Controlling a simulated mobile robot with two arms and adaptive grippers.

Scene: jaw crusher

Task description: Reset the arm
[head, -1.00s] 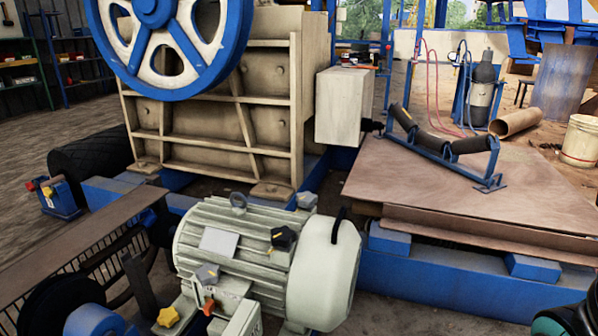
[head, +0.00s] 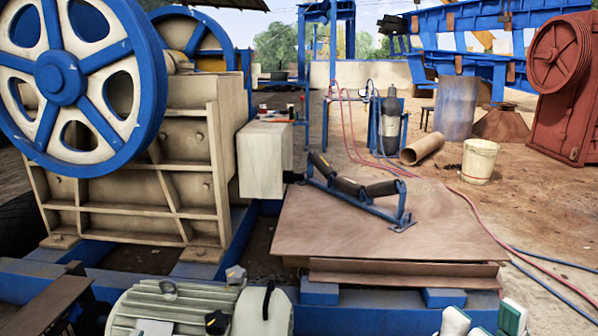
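Two pale, green-edged tips at the bottom edge of the head view, right of centre, look like the fingers of my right gripper (head: 484,322). They stand apart with a gap between them, and I see nothing held there. The rest of that gripper is cut off by the frame. They show in front of the blue frame under the rusty plate. My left gripper is not in view.
A jaw crusher (head: 130,200) with a blue flywheel (head: 62,78) fills the left. A motor (head: 190,305) is at bottom centre. A roller bracket (head: 355,190) lies on a rusty plate (head: 400,245). A bucket (head: 479,162), pipe (head: 423,149) and hoses stand behind. Open ground lies right.

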